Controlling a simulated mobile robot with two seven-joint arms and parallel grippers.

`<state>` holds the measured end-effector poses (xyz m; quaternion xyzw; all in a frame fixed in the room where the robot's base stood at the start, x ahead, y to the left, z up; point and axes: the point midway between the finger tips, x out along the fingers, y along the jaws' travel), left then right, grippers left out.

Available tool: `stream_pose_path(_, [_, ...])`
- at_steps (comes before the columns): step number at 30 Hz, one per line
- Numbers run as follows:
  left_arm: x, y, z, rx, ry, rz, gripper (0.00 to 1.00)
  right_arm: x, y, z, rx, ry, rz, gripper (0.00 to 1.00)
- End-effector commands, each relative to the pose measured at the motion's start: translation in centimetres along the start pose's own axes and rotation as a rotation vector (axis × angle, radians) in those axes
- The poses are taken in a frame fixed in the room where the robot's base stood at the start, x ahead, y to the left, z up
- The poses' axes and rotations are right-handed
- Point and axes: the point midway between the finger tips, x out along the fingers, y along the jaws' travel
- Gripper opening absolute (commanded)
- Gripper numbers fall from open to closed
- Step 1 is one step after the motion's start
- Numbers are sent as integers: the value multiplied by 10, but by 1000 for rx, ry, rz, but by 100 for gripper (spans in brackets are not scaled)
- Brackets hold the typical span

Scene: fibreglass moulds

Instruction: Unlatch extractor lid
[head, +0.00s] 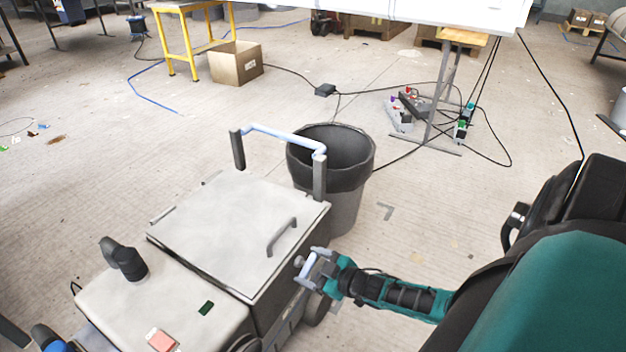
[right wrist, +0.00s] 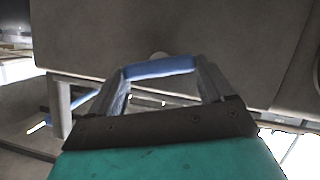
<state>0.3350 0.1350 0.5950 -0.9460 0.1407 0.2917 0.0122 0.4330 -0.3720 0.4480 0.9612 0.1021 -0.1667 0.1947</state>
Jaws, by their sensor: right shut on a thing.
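The extractor (head: 165,300) is a grey wheeled box in the lower middle of the head view. Its flat, pale lid (head: 235,220) lies down on the box and has a dark grip handle (head: 281,237). My right gripper (head: 308,268) is at the box's right side wall, just below the lid edge. It is shut on a small latch there, whose pale round end (head: 299,261) shows by the fingertips. The fingers hide most of the latch.
A black bin (head: 340,205) stands close behind the extractor, near its blue push bar (head: 285,134). A cardboard box (head: 236,63) and a yellow table (head: 190,40) are farther back. Cables cross the floor. Floor right of the bin is mostly clear.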

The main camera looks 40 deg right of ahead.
Motion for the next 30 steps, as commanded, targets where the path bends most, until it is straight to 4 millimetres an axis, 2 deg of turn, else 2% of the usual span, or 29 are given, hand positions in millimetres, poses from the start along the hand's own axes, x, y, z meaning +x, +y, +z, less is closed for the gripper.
stream_pose_path(15, [4,-1,7,4,-4,0,72,1,-9,4,-448,-2,191,50])
stream_pose_path(30, [7,3,2,7,6,13,72,3,-13,6,-874,-1,364,50])
